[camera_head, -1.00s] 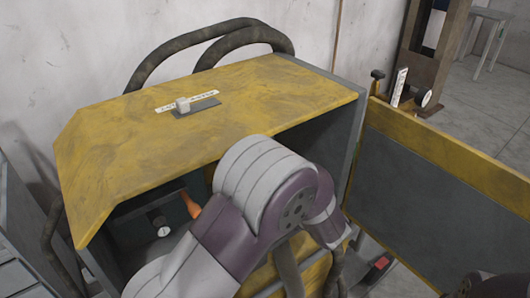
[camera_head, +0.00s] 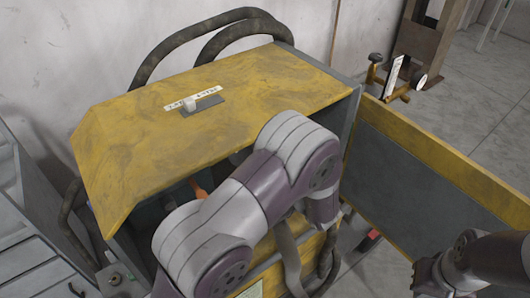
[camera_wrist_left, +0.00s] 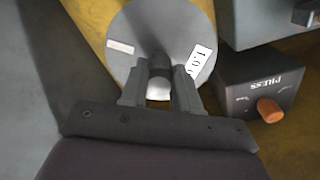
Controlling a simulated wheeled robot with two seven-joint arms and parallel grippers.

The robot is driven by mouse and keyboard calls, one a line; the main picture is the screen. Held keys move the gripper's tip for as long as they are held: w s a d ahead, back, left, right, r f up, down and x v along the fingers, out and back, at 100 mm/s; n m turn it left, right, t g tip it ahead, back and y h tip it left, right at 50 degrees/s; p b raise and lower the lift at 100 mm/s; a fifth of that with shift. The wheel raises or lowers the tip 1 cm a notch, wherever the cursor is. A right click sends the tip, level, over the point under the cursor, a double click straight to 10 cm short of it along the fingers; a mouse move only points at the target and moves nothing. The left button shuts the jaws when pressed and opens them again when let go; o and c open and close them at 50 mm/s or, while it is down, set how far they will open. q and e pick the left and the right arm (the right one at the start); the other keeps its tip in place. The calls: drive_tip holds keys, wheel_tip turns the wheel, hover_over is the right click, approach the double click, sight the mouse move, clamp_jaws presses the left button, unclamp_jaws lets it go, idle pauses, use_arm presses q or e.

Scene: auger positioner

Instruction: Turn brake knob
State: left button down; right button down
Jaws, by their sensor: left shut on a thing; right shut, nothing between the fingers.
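In the left wrist view, my left gripper (camera_wrist_left: 158,95) is shut on a small dark knob (camera_wrist_left: 159,66) with a white end, at the middle of a round grey disc (camera_wrist_left: 135,38). The disc carries pale labels, one partly hidden by a finger. I cannot tell from the lettering whether this is the brake knob. In the head view my left arm covers the cabinet's front, and its gripper is hidden. My right gripper (camera_head: 424,276) is shut and empty at the lower right, apart from the cabinet. A small light knob (camera_head: 189,103) sits on the cabinet top.
A grey box marked PRESS (camera_wrist_left: 262,82) with an orange knob (camera_wrist_left: 269,110) is close to the left gripper's right. The yellow cabinet (camera_head: 265,85) has hoses behind it. A yellow-edged grey panel (camera_head: 410,160) stands at right. Grey drawers (camera_head: 30,230) stand at left.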

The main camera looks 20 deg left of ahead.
use_arm(q)
drive_tip(key=c, duration=0.8)
unclamp_jaws()
drive_tip(key=shift+d, duration=0.1)
drive_tip(key=b+v, duration=0.2)
drive_tip(key=v, duration=1)
drive_tip(key=shift+s+d, duration=0.1)
drive_tip(key=shift+d, duration=0.1)
